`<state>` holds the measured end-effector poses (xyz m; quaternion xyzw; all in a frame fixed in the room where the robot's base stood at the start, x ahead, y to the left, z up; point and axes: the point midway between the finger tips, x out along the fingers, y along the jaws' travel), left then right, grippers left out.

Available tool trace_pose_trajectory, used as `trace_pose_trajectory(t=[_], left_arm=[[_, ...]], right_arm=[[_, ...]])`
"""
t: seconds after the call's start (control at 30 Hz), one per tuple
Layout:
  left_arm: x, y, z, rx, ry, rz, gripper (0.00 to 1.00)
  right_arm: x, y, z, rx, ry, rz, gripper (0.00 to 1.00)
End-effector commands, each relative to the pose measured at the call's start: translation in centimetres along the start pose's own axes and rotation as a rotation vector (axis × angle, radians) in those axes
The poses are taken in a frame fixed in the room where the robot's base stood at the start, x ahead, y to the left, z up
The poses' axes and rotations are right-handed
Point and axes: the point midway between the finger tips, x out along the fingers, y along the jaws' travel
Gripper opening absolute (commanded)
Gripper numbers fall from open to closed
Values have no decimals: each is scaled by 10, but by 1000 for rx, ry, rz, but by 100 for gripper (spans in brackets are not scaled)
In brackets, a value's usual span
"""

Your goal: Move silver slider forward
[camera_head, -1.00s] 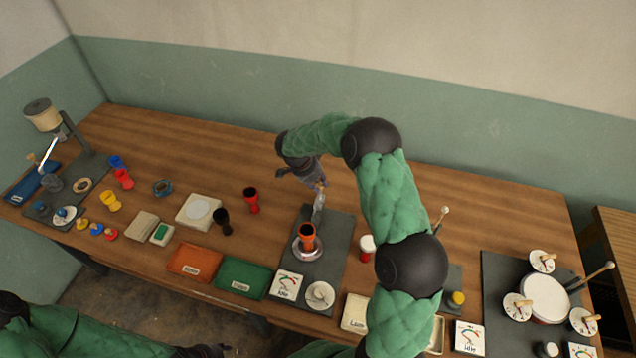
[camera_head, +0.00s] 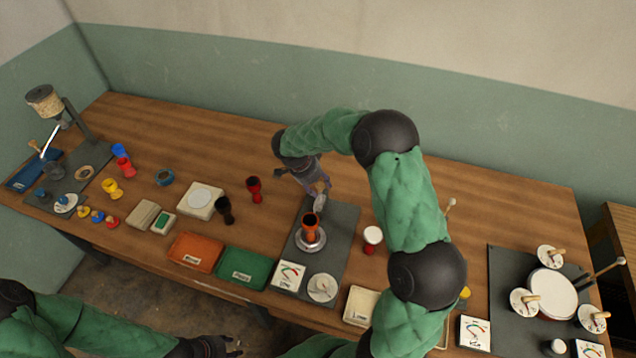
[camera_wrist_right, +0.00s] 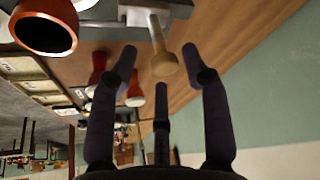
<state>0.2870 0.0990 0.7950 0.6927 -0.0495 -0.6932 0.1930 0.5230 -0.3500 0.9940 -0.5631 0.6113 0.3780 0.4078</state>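The silver slider (camera_head: 319,203) stands on a dark grey base plate (camera_head: 341,239), behind an orange goblet shell (camera_head: 310,221) in a silver ring. In the right wrist view, a pale arm with a round wooden knob (camera_wrist_right: 165,63) reaches between my fingers. My right gripper (camera_head: 318,188) is at the slider's far end; in the wrist view its fingers (camera_wrist_right: 160,75) are spread around the knob, with gaps visible. Contact cannot be told. My left gripper (camera_head: 236,347) is low at the front, off the table, with its small fingertips apart and empty.
A black goblet (camera_head: 225,208) and a red goblet (camera_head: 254,188) stand left of the plate. Orange (camera_head: 194,252) and green (camera_head: 244,268) trays lie at the front edge. The back of the table is clear.

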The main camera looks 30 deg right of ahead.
Motion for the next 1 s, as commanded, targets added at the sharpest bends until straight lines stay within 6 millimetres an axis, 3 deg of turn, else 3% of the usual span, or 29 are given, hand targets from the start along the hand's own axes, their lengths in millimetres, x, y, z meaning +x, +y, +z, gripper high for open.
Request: trace_pose_trajectory(t=[0.37, 1.0], left_arm=[[0, 0, 0, 0, 0, 0, 40], [0, 0, 0, 0, 0, 0, 40]], right_arm=[[-5, -1, 0, 0, 0, -4, 50], [-110, -1, 0, -1, 1, -5, 50]])
